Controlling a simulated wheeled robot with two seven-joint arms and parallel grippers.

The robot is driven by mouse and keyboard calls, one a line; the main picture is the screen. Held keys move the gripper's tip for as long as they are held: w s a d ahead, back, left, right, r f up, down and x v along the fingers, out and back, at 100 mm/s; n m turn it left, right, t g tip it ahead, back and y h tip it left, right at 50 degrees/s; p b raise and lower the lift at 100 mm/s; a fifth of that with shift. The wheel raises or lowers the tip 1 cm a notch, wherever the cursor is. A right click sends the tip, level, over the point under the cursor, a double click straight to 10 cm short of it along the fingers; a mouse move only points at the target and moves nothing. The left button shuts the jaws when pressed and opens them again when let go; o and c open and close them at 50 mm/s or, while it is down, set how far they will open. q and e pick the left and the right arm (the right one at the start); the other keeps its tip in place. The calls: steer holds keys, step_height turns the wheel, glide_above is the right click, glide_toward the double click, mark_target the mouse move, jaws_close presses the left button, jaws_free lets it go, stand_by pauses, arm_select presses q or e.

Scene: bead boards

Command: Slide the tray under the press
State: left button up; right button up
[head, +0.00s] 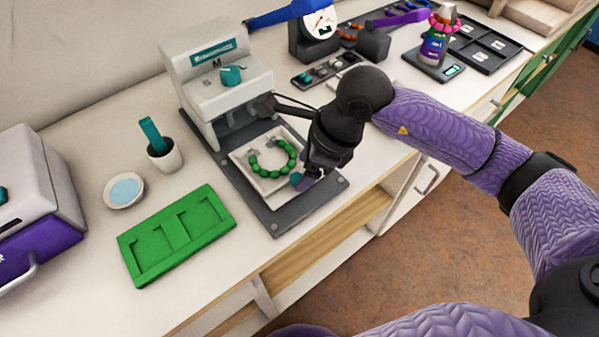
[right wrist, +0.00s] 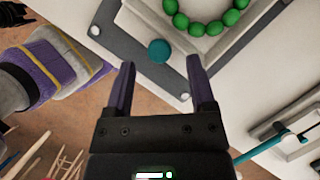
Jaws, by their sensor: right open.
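The white tray (head: 244,164) lies on a dark grey base plate (head: 272,220) in front of the press (head: 205,62). A ring of green beads (head: 285,165) lies in the tray. A teal knob (head: 296,178) sits at the tray's front edge. My right gripper (head: 303,184) is over this front edge, open and empty. In the right wrist view, the knob (right wrist: 159,51) shows between the fingertips, a little beyond them, with no finger seen touching it. The tray's rim (right wrist: 150,17) shows above it. My left gripper is not in view.
A green sectioned board (head: 175,235), a small white dish (head: 124,190) and a cup (head: 165,155) with a teal tool stand left of the press. A dial gauge (head: 318,25) and bead holders stand behind. The table's front edge is close to the base plate.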

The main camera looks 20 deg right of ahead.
steer(key=shift+x, duration=1.2)
jaws_close()
stand_by(0.5)
